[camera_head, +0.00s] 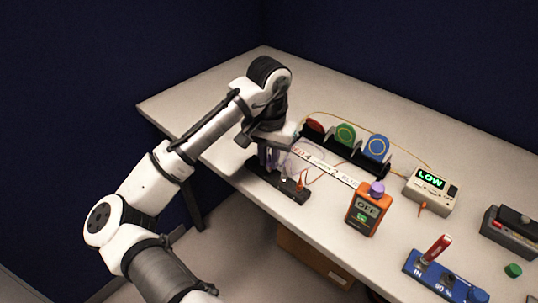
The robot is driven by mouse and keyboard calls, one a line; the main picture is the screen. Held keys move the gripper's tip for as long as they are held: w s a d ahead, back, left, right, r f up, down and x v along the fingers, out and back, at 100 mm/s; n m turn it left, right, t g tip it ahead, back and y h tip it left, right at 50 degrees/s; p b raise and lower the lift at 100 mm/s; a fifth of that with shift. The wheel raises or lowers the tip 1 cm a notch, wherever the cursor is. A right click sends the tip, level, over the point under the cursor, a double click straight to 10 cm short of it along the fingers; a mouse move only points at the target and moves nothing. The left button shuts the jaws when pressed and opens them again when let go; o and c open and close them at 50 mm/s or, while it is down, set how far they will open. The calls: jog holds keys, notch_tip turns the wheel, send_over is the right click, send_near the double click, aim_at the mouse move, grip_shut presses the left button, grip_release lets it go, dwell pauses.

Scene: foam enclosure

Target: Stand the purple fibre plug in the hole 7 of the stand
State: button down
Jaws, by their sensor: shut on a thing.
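I cannot read the hole numbers or tell whether the held plug touches the stand.
A black rack (400,165) behind holds red, green (345,135) and blue (376,147) discs, with a labelled white strip in front. To the right are an orange meter (366,212), a display box reading LOW (432,190) and a blue block (440,280). Thin fibres loop near my gripper.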

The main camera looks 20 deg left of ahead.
jog(key=shift+f+b, duration=0.3)
jog(key=shift+f, duration=0.25)
jog(key=c, duration=1.3)
grip_release()
notch_tip(320, 180, up, 14)
jog(key=shift+f, duration=0.1)
